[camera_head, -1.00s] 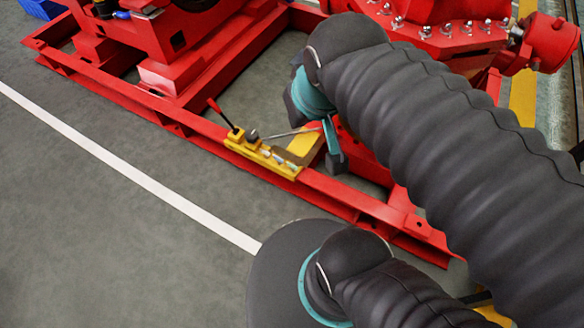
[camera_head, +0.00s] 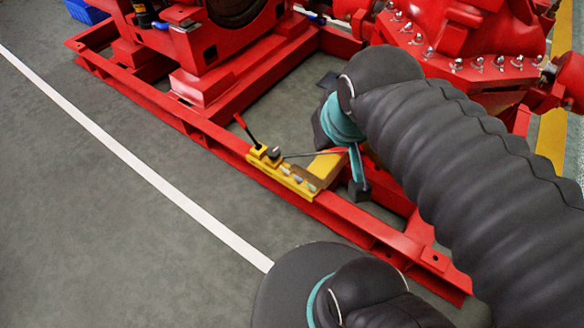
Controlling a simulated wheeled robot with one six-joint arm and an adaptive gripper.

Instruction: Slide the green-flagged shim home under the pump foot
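My gripper (camera_head: 357,180) is at the end of my dark ribbed arm, beside the right end of the yellow holder and over the red base frame. A teal part and a dark finger show; my arm hides the rest, so I cannot tell its opening or whether it holds anything. The red pump (camera_head: 450,40) stands behind my arm. Its foot is not clearly visible beside my gripper. I cannot make out a green flag or the shim.
A yellow tool holder (camera_head: 283,176) sits on the front rail of the red base frame (camera_head: 345,216). It carries a red-and-black lever (camera_head: 245,130) and a thin grey rod. A red machine block (camera_head: 200,50) stands left.

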